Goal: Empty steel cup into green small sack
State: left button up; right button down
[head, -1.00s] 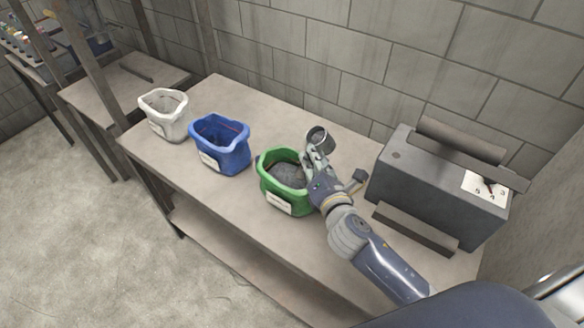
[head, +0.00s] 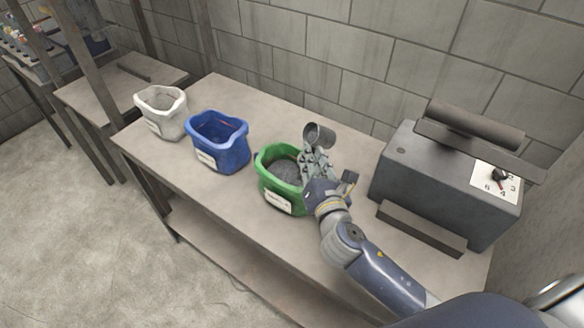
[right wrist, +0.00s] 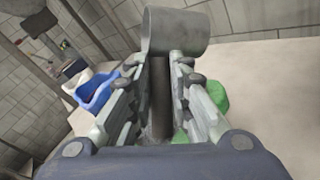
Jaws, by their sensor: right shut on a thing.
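The steel cup (head: 319,136) is a small grey metal cup, held tilted above the back right rim of the green sack. My right gripper (head: 314,155) is shut on it. In the right wrist view the cup (right wrist: 176,30) sits at the far end of the fingers (right wrist: 160,75). The green small sack (head: 273,190) stands open on the table with a pale label on its front. Dark grey, grainy material (head: 285,171) shows inside it. I cannot see into the cup well enough to tell what it holds. My left gripper is not in view.
A blue sack (head: 220,150) and a white sack (head: 165,116) stand left of the green one on the table (head: 215,195). A block wall runs behind. The table's back strip is clear.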

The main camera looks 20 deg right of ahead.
jog(key=shift+a+r+n+t+h+p, duration=0.15)
jog(key=shift+r+n+t+p, duration=0.1)
jog(key=shift+r+n, duration=0.45)
jog(key=shift+a+r+n+t+h+p, duration=0.1)
jog(key=shift+a+r+n+t, duration=0.2)
jog(key=shift+n, duration=0.65)
jog(key=shift+r+n+t+h+p, duration=0.1)
jog(key=shift+r+n+t+p, duration=0.1)
jog(key=shift+r+n, duration=0.55)
jog(key=shift+f, duration=0.2)
jog(key=shift+r+n, duration=0.1)
jog(key=shift+n, duration=0.6)
jog(key=shift+d+n+t+p, duration=0.15)
jog(key=shift+n+t+p, duration=0.1)
jog(key=shift+n+p, duration=0.4)
jog(key=shift+n, duration=0.25)
jog(key=shift+n, duration=0.4)
